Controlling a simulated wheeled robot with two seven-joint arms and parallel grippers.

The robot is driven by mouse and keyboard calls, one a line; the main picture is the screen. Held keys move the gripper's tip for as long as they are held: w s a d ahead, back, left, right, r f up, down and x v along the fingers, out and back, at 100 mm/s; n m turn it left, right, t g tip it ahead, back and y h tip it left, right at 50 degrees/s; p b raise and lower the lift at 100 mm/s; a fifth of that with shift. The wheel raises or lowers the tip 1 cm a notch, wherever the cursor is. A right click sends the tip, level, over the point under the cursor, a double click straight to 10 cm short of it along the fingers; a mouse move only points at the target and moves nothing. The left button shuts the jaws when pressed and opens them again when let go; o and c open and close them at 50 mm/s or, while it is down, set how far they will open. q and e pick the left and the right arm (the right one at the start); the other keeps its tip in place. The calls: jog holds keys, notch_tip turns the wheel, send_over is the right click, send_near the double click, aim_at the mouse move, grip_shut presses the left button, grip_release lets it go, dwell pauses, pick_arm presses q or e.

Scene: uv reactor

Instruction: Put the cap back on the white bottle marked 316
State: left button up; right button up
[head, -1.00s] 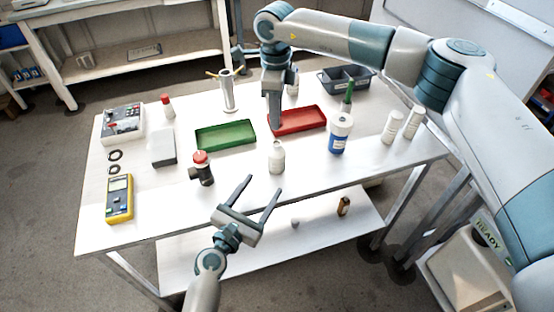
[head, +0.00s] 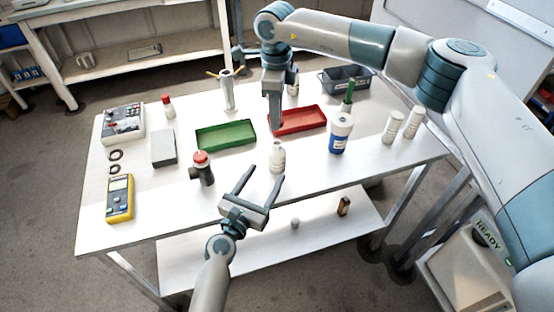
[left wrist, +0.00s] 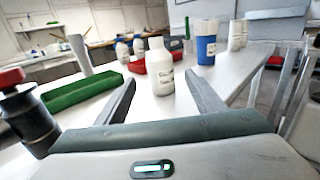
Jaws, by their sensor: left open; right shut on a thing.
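A white bottle (head: 277,157) without a cap stands upright near the front middle of the table. In the left wrist view the bottle (left wrist: 162,70) shows dark label marks too small to read. My left gripper (head: 266,174) is open, in front of the bottle, its fingers pointing at it. In the left wrist view the bottle stands between and beyond the fingertips. My right gripper (head: 275,123) points down at the near left corner of the red tray, behind the bottle. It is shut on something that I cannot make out. No loose cap is recognisable.
The red tray (head: 312,126) and green tray (head: 226,145) lie behind the bottle. A blue-and-white bottle (head: 340,136) stands to the right, a dark red-topped fitting (head: 202,170) to the left. Two white bottles (head: 391,127) stand far right. The front table edge is clear.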

pick_arm(q)
jog(key=x, duration=0.9)
jog(key=shift+s, duration=0.1)
jog(key=c, duration=1.6)
pick_arm(e)
send_over(276, 143)
jog(key=shift+w+f, duration=0.1)
jog(key=shift+f, duration=2.4)
jog(key=shift+f, duration=0.15)
jog(key=shift+f, duration=0.75)
pick_arm(q)
grip_shut()
pick_arm(e)
jog(key=shift+f, duration=0.55)
